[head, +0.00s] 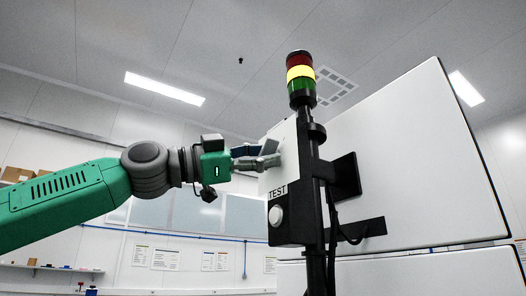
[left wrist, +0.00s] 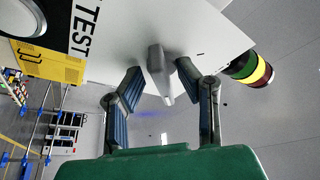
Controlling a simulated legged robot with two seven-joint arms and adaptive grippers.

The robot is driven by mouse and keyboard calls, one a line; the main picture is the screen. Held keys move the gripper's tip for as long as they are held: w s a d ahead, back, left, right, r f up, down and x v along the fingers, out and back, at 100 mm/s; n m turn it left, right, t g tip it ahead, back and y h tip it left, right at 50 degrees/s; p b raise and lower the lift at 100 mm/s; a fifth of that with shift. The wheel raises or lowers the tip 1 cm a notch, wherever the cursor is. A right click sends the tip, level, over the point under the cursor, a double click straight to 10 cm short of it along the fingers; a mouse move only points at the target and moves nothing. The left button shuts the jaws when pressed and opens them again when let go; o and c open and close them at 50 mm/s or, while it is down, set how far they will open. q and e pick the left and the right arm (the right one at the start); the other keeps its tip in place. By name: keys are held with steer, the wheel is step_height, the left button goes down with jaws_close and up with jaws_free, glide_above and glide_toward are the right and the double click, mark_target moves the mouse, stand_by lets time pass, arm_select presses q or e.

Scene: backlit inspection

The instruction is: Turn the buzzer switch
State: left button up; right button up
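The buzzer switch is a grey knob (left wrist: 158,72) on a white panel (left wrist: 200,25), seen in the left wrist view. My left gripper (left wrist: 157,80) is open, with one finger on each side of the knob and a visible gap to each. In the head view my left gripper (head: 262,155) reaches in from the left to the white panel (head: 283,135), just above the TEST label (head: 278,191). There the fingers partly hide the knob, and I cannot tell its outline from theirs. My right gripper is not in view.
A signal tower with red, yellow and green bands (head: 301,78) stands on a black post (head: 313,200) right beside the panel. A round white button (head: 276,215) sits on a black box below TEST. A large white board (head: 420,150) fills the right.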

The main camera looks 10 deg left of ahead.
arm_select(q)
steer(key=shift+w+r, duration=0.1)
steer(key=shift+w, duration=0.05)
steer(key=shift+s+a+r, duration=0.1)
steer(key=shift+s+a, duration=0.1)
steer(key=shift+s, duration=0.15)
steer(key=v, duration=1.1)
steer(key=shift+w+f, duration=0.2)
steer(key=shift+f, duration=0.1)
steer(key=shift+a, duration=0.35)
